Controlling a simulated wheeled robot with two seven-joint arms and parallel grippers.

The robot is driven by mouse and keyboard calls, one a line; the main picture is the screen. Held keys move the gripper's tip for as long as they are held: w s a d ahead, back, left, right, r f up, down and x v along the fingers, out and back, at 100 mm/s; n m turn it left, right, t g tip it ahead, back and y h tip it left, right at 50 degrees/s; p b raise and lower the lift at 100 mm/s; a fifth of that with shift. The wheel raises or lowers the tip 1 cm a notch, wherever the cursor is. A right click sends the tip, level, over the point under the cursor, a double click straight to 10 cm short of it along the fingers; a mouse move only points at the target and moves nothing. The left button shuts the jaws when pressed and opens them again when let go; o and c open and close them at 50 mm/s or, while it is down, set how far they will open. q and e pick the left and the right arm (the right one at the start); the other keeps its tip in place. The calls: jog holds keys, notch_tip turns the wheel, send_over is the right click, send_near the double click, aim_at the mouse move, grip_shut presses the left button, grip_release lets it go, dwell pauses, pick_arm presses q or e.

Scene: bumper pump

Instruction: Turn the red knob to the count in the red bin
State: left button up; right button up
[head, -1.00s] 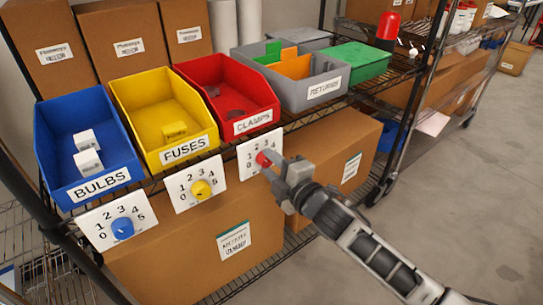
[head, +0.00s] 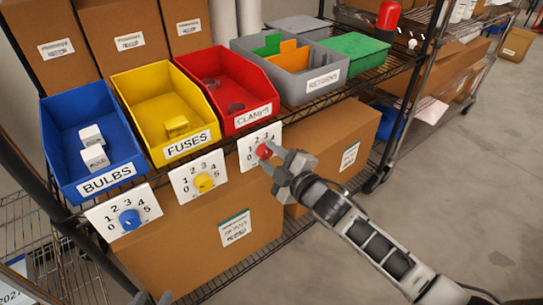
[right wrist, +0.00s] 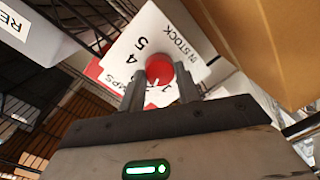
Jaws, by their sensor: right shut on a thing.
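The red knob (head: 264,151) is on a white dial plate (head: 246,158) below the red CLAMPS bin (head: 262,83). My right gripper (head: 273,161) is shut on the knob and hides part of its dial. In the right wrist view the red knob (right wrist: 159,69) is between the fingertips of the right gripper (right wrist: 160,90). Where its pointer aims cannot be made out. Two dark reddish clamps, one at the back (head: 211,84) and one nearer (head: 236,107), show on the bin floor. The tips of my left gripper (head: 152,298) show at the bottom edge, their opening unclear.
A yellow FUSES bin (head: 143,93) and blue BULBS bin (head: 70,130) stand left, with a yellow knob (head: 204,182) and blue knob (head: 130,219) below. A grey RETURNS bin (head: 320,90) stands right. Cardboard boxes (head: 205,240) sit beneath the shelf.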

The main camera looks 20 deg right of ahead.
jog(key=o, duration=1)
jog(key=shift+s+d, duration=0.2)
jog(key=shift+s, duration=0.3)
pick_arm(q)
jog(key=shift+r+p, duration=0.25)
jog(key=shift+p, duration=0.35)
pick_arm(e)
jog(key=shift+v, duration=7.45)
